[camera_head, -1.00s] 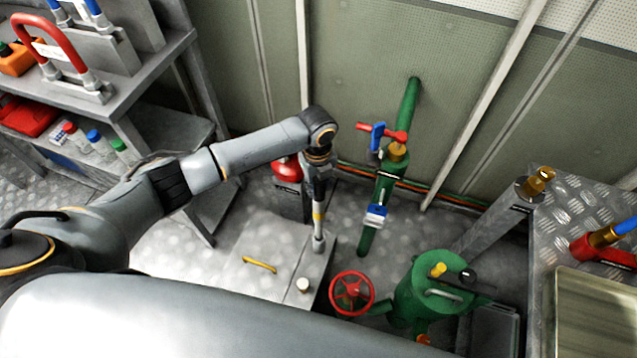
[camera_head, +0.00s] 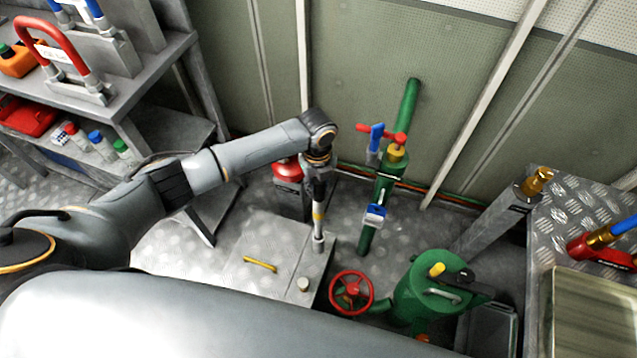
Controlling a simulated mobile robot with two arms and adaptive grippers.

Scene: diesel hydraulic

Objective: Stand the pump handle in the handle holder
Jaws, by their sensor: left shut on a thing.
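My left gripper (camera_head: 317,178) points down beside the floor box and is shut on a slim grey rod with a yellow band (camera_head: 318,212), which I take to be the pump handle. The rod hangs nearly upright. Its lower end appears over the right back corner of the grey box (camera_head: 262,238); I cannot tell whether it touches the box or sits in anything. The handle holder cannot be made out for certain. My right gripper is not in view.
Right of the rod stand a green pipe with valves (camera_head: 383,188), a red handwheel (camera_head: 351,293) and a green canister (camera_head: 425,290). A red cylinder (camera_head: 287,170) is close behind the gripper. Shelves (camera_head: 150,95) are left, and a metal bench (camera_head: 575,215) is right.

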